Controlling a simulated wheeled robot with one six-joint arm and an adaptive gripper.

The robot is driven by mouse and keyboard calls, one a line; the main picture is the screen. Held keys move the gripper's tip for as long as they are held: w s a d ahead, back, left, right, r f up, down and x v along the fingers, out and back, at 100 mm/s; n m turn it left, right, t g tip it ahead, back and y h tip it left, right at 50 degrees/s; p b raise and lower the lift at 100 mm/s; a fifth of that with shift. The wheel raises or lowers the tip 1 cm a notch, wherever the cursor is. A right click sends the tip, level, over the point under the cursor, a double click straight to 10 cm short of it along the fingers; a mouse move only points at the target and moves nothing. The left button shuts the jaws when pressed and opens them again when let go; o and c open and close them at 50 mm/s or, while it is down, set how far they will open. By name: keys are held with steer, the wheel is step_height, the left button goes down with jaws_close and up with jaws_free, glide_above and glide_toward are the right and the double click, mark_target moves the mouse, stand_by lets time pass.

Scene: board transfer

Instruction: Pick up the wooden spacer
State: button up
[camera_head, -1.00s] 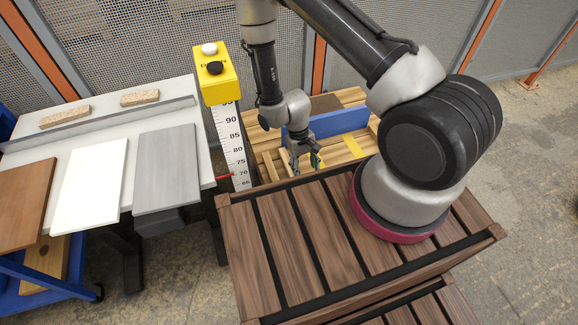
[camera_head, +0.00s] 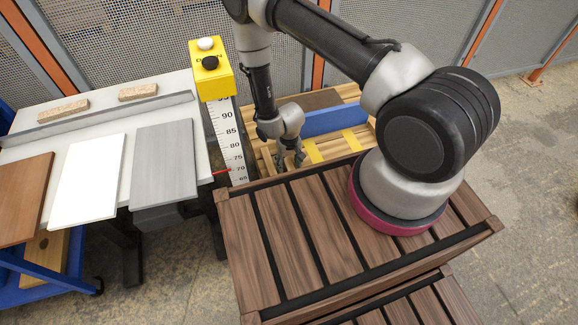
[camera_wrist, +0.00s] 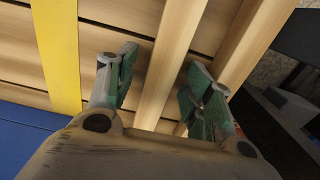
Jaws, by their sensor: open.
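A pale wooden spacer bar (camera_wrist: 177,55) runs lengthwise between the two fingers of my gripper (camera_wrist: 163,72) in the wrist view. The green-padded fingers are open, one on each side of it, with gaps left and right. A second similar bar (camera_wrist: 249,45) lies to the right of the right finger. In the head view my gripper (camera_head: 291,161) points down over the pale wooden slats behind the dark slatted deck. There the fingertips are small, and I cannot tell the spacer from the slats.
A blue panel (camera_head: 335,121) and yellow strips (camera_head: 355,141) are close to my gripper. The dark slatted deck (camera_head: 300,235) is in front. A yellow control box (camera_head: 211,75) and a height scale (camera_head: 228,135) stand left. A white table (camera_head: 100,100) holds several boards.

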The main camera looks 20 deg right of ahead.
steer(key=c, duration=1.1)
steer(key=shift+c, duration=0.2)
steer(key=shift+r, duration=0.15)
